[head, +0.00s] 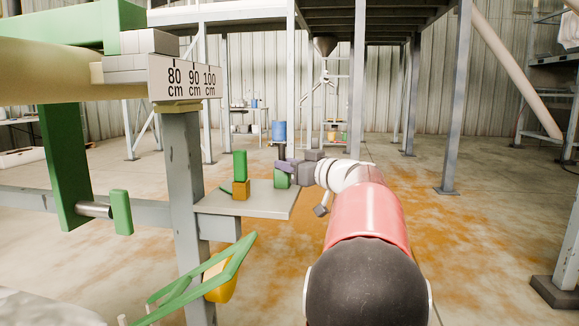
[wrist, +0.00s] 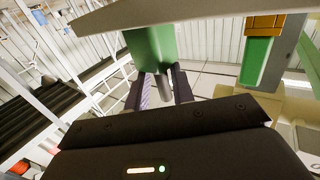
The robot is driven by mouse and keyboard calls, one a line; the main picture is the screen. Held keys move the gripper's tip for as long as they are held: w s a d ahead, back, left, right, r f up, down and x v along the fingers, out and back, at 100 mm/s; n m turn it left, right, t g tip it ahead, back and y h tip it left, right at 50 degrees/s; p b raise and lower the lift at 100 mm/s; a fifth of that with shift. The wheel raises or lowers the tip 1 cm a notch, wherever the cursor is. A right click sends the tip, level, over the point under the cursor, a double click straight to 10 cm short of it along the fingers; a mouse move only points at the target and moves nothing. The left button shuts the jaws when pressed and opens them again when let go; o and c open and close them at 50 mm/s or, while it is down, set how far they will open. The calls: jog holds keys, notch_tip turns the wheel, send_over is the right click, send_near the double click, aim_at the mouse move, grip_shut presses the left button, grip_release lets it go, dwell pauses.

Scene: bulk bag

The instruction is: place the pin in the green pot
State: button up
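The green pot (head: 281,180) stands on the grey shelf. My gripper (head: 287,165) is at the pot's top, reaching in from the right. In the wrist view the scene is upside down, and the pot (wrist: 150,47) hangs from the shelf at the top. The grey pin (wrist: 164,90) is between the two fingers (wrist: 163,88), at the pot's rim. My gripper looks shut on it. In the head view a small dark upright piece, apparently the pin (head: 281,152), rises above the gripper. How deep its lower end sits is hidden.
A green block (head: 240,166) stands on an orange block (head: 240,190) left of the pot. The grey shelf (head: 262,206) is fixed to a thick post (head: 184,200). A blue cylinder (head: 279,131) shows behind. Green bars and a wide beam are at left.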

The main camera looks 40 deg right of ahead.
jog(key=shift+o, duration=1.1)
jog(key=shift+r, duration=0.15)
jog(key=shift+s+r+p, duration=0.1)
jog(key=shift+r+p, duration=0.05)
jog(key=shift+p, duration=0.3)
jog(key=s+d+b, duration=0.1)
jog(key=s+b, duration=0.1)
jog(key=s, duration=0.9)
jog(key=shift+s+d, duration=0.2)
jog(key=shift+s, duration=0.2)
